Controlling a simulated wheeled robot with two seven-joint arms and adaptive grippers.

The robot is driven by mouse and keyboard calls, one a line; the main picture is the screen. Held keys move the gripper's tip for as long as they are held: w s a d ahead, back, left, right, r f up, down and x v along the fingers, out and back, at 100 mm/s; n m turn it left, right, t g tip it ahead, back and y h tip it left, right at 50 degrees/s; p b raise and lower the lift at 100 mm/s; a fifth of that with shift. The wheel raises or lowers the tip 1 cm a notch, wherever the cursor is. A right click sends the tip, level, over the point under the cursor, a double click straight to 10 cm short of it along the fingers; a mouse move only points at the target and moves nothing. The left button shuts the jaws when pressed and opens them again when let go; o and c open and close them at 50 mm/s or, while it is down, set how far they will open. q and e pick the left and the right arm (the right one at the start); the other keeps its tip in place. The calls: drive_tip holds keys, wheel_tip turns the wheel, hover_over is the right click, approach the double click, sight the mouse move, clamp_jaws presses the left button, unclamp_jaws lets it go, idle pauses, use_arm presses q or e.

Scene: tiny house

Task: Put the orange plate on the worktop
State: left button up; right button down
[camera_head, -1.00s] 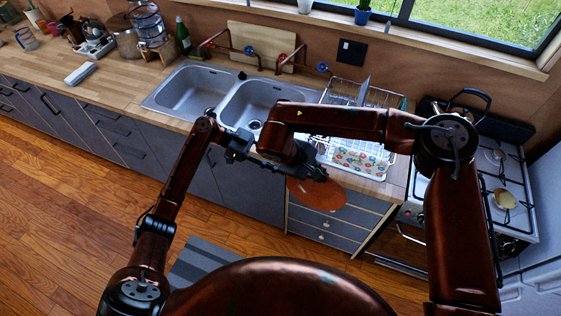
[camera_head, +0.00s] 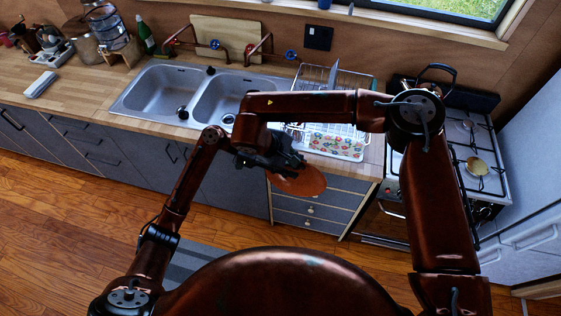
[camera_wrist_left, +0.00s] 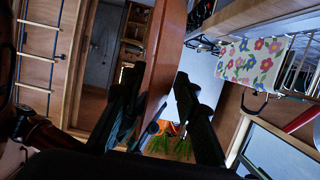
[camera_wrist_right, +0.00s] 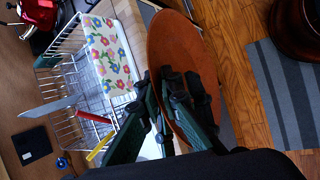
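The orange plate (camera_head: 303,182) is in the air in front of the drawers, below the worktop's front edge. The wooden worktop (camera_head: 85,90) runs along the wall on both sides of the sink. My right gripper (camera_wrist_right: 158,78) is shut on the plate's rim; the plate (camera_wrist_right: 180,40) hangs out beyond its fingers in the right wrist view. My left gripper (camera_wrist_left: 155,95) is close beside the right one, its fingers apart. A reddish-brown surface, seemingly the plate (camera_wrist_left: 166,50), shows between them; I cannot tell whether they touch it.
A dish rack (camera_head: 345,110) and a flowered cloth or tray (camera_head: 335,146) occupy the worktop right of the double sink (camera_head: 190,98). The stove (camera_head: 465,165) stands further right. Worktop left of the sink is mostly clear around a white item (camera_head: 40,85).

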use_arm(q)
drive_tip(key=shift+s+d, duration=0.1)
drive_tip(key=shift+d, duration=0.15)
drive_tip(key=shift+c, duration=0.6)
clamp_jaws()
use_arm(e)
drive_tip(key=c, duration=2.1)
unclamp_jaws()
